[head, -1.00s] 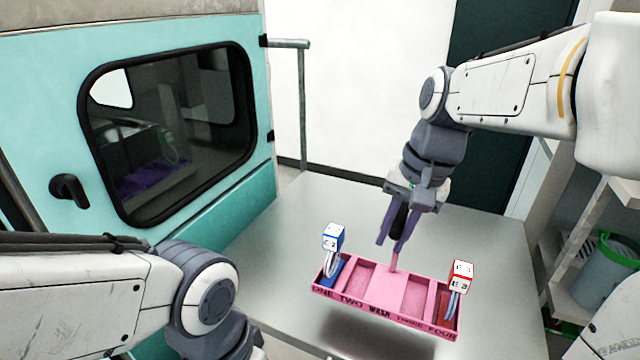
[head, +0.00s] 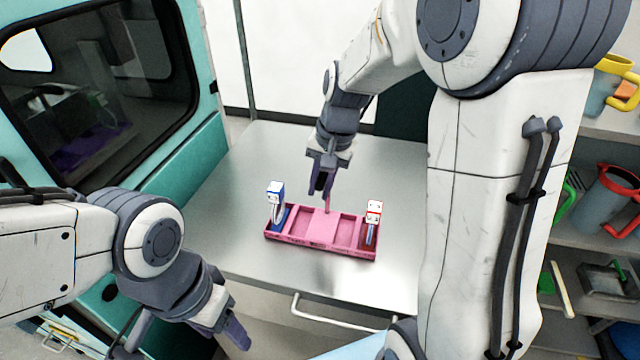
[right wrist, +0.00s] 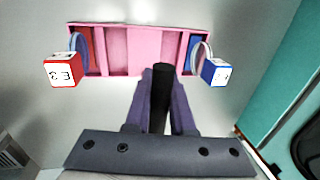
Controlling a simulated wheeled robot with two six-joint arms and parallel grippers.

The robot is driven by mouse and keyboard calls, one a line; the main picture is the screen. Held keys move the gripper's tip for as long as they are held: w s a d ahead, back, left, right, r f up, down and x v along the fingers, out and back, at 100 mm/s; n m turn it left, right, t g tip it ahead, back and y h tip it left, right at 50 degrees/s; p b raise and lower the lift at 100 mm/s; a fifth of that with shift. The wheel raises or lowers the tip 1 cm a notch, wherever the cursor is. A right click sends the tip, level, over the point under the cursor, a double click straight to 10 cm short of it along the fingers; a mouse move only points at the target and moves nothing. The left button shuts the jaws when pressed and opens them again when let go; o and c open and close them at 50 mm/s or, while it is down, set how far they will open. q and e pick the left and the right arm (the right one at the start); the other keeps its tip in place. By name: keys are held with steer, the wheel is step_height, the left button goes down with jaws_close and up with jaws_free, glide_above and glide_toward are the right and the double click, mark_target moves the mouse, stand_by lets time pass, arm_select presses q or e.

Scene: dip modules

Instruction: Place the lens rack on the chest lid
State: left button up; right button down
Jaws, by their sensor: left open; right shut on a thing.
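The lens rack (head: 300,250) is a long pink tray with several compartments. A blue-topped piece (head: 276,190) stands in its left end and a red-topped piece (head: 374,209) in its right end. The rack also shows in the right wrist view (right wrist: 117,52). The chest lid (head: 240,245) appears to be the flat grey metal top under the rack. I cannot tell whether the rack touches it. My left gripper (head: 215,325) is open and empty at the lower left, apart from the rack.
A teal cabinet (head: 185,150) with a dark window stands along the left. Shelves at the right hold mugs (head: 608,195) and trays. A white bar handle (head: 335,318) is on the front below the metal top. Bare metal surrounds the rack.

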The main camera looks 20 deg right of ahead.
steer(key=c, duration=1.2)
jaws_free()
steer(key=shift+f, duration=0.2)
steer(key=o, duration=0.4)
steer(key=shift+o, duration=0.2)
steer(key=shift+r, duration=0.2)
step_height(320, 180, up, 12)
steer(key=s+d, duration=0.1)
steer(key=d, duration=0.1)
steer(key=s+a+f+n, duration=0.55)
steer(key=s+a, duration=0.35)
steer(key=a, duration=0.2)
steer(key=s+a+f+n, duration=0.2)
steer(key=s+f+n, duration=0.1)
steer(key=s, duration=0.3)
steer(key=s+a+f+n+g, duration=0.1)
steer(key=s+f+n, duration=0.3)
steer(key=s+n, duration=0.1)
steer(key=shift+s+a+n+h+b, duration=0.3)
steer(key=shift+s+a+n+h, duration=0.1)
steer(key=shift+s, duration=0.45)
